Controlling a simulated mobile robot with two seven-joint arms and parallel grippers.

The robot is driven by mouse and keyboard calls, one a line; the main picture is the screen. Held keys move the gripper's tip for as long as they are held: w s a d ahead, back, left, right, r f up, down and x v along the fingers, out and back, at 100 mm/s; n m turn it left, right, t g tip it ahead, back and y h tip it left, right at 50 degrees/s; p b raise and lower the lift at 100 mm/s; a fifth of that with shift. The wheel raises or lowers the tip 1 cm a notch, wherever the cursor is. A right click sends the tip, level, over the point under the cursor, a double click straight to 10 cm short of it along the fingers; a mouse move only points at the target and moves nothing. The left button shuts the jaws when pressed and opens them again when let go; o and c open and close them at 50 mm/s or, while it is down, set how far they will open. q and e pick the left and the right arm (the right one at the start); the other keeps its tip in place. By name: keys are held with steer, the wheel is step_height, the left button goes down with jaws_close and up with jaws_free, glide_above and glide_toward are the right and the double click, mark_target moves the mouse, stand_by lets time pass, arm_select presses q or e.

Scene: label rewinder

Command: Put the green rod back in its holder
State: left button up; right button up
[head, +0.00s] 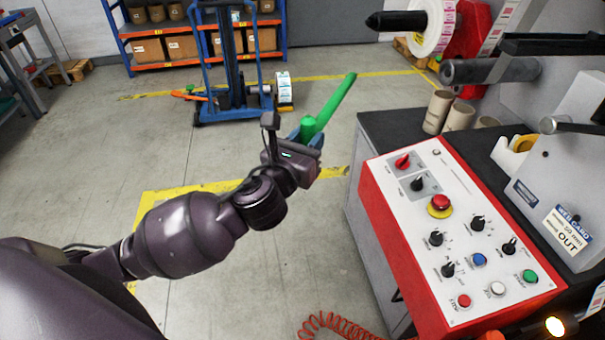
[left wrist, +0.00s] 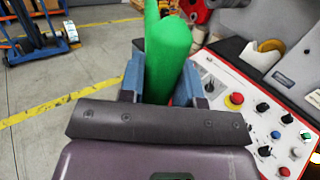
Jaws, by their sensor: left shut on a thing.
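The green rod (head: 334,102) is in my left gripper (head: 309,135), held in the air left of the machine's dark worktop. It slants up and to the right in the head view. In the left wrist view the rod (left wrist: 168,55) stands large between the blue fingers of my left gripper (left wrist: 160,82), which are shut on it. The fingers hide part of the rod. I cannot make out for sure which thing is its holder. My right gripper is not in view.
A red and white control panel (head: 437,207) with knobs and buttons stands at the right. Cardboard cores (head: 459,116) stand on the dark worktop (head: 389,128). A label roll (head: 434,27) hangs above. A blue lift cart (head: 236,100) stands behind. The floor between is clear.

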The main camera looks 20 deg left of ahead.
arm_select(q)
steer(key=w+d+r+m+g+h+p, duration=0.1)
steer(key=w+r+m+g+h, duration=0.1)
steer(key=r+m+g+h, duration=0.2)
steer(key=w+d+r+m+g+h+p, duration=0.1)
steer(key=w+r+m+g+h, duration=0.2)
steer(key=r+m+h, duration=0.4)
step_height(320, 180, up, 10)
steer(key=g+h, duration=0.1)
steer(key=h, duration=0.3)
steer(key=shift+d+f+g+h, duration=0.25)
steer(key=shift+g+h, duration=0.05)
steer(key=shift+g, duration=0.1)
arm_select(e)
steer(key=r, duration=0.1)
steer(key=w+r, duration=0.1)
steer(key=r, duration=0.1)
arm_select(q)
steer(key=shift+w+d, duration=0.1)
steer(key=shift+w, duration=0.05)
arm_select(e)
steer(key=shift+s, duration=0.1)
